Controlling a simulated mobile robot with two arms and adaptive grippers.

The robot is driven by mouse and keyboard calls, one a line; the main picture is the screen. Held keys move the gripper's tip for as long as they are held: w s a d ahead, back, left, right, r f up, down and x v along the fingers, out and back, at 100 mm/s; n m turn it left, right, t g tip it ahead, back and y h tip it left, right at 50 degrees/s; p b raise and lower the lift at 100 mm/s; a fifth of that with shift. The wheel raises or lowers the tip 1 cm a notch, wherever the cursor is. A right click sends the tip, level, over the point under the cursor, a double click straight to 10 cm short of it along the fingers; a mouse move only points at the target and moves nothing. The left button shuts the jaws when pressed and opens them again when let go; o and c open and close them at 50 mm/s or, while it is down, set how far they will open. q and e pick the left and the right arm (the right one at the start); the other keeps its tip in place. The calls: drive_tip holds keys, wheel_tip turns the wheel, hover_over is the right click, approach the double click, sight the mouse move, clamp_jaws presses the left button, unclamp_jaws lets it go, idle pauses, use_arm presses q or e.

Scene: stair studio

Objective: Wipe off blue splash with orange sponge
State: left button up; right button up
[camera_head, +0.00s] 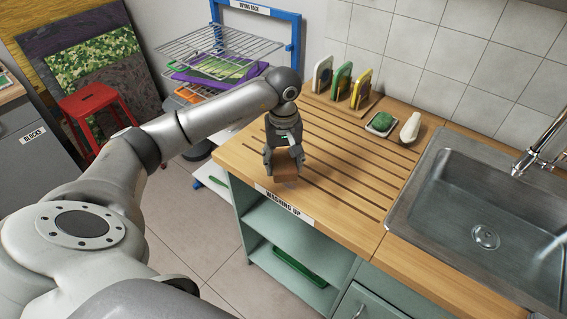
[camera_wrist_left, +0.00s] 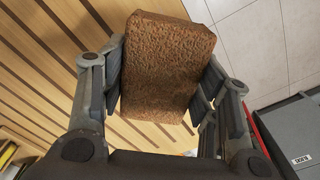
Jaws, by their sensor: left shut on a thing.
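My left gripper (camera_head: 284,158) is over the front left part of the grooved wooden counter (camera_head: 345,190). It is shut on the orange-brown sponge (camera_head: 287,172), pointing down. In the left wrist view the sponge (camera_wrist_left: 165,65) sits between the two fingers, a rough rectangular block. The sponge is at or just above the wood; I cannot tell if it touches. My right gripper is not in view.
A metal sink (camera_head: 485,235) with a tap is set in the counter at the right. A green scrubber in a dish (camera_head: 381,123), a white bottle (camera_head: 410,128) and a rack with several boards (camera_head: 340,85) stand at the back. A wire drying rack (camera_head: 215,50) is behind my arm.

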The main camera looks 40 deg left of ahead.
use_arm(q)
drive_tip(key=shift+a+r+p, duration=0.15)
drive_tip(key=shift+r+p, duration=0.25)
drive_tip(key=shift+r, duration=0.5)
drive_tip(key=shift+r+p, duration=0.3)
drive_tip(key=shift+r, duration=0.35)
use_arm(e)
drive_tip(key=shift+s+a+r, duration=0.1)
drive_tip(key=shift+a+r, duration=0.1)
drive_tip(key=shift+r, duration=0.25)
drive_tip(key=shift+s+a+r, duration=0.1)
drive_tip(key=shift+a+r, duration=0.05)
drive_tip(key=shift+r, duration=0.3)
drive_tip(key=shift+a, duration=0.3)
